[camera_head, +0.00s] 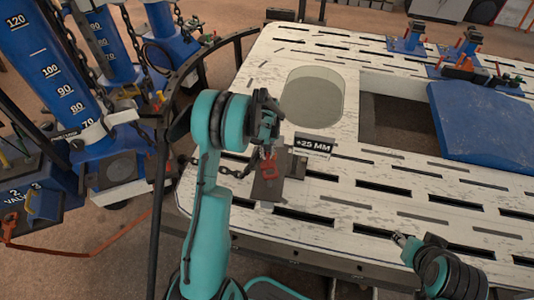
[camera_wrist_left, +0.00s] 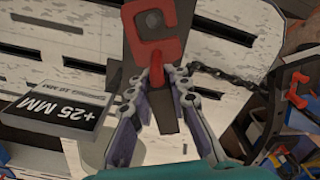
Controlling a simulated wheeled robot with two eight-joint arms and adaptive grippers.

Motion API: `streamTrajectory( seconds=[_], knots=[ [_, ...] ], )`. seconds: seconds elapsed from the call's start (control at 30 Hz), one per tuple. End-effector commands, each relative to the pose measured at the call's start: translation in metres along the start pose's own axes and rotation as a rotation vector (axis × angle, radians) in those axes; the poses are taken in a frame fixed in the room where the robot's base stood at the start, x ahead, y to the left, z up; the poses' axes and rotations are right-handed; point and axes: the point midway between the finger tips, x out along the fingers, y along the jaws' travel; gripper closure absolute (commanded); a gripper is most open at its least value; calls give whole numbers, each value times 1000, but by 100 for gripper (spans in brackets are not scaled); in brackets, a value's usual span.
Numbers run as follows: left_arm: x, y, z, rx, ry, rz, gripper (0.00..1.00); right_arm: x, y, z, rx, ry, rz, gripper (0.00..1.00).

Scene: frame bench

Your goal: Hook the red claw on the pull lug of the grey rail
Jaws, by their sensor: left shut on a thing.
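The red claw (camera_head: 268,169) hangs below my left gripper (camera_head: 268,143) in the head view. In the left wrist view the fingers of my left gripper (camera_wrist_left: 158,80) are shut on the lower tab of the claw (camera_wrist_left: 160,50). The claw is a C-shaped hook in front of the grey rail (camera_wrist_left: 167,122), a dark plate that also shows in the head view (camera_head: 268,190). A round grey part, perhaps the pull lug (camera_wrist_left: 152,19), shows within the claw's opening. I cannot tell whether they touch. My right gripper (camera_head: 401,240) is low at right, away from these.
A chain (camera_wrist_left: 225,77) runs off right from the claw. A +25 MM sign block (camera_head: 313,145) stands just right of the rail. The slotted white bench (camera_head: 350,190) has free room in front. A blue panel (camera_head: 490,125) lies at right, blue posts (camera_head: 45,75) stand left.

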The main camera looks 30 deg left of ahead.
Motion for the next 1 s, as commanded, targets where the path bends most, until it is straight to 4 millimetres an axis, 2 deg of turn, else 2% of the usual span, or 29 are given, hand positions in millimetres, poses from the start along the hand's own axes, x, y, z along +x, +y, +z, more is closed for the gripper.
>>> streamTrajectory(
  seconds=[1.0],
  knots=[
    [82,0,0,0,0,0,100,52,0,37,0,0,0,60]
  ],
)
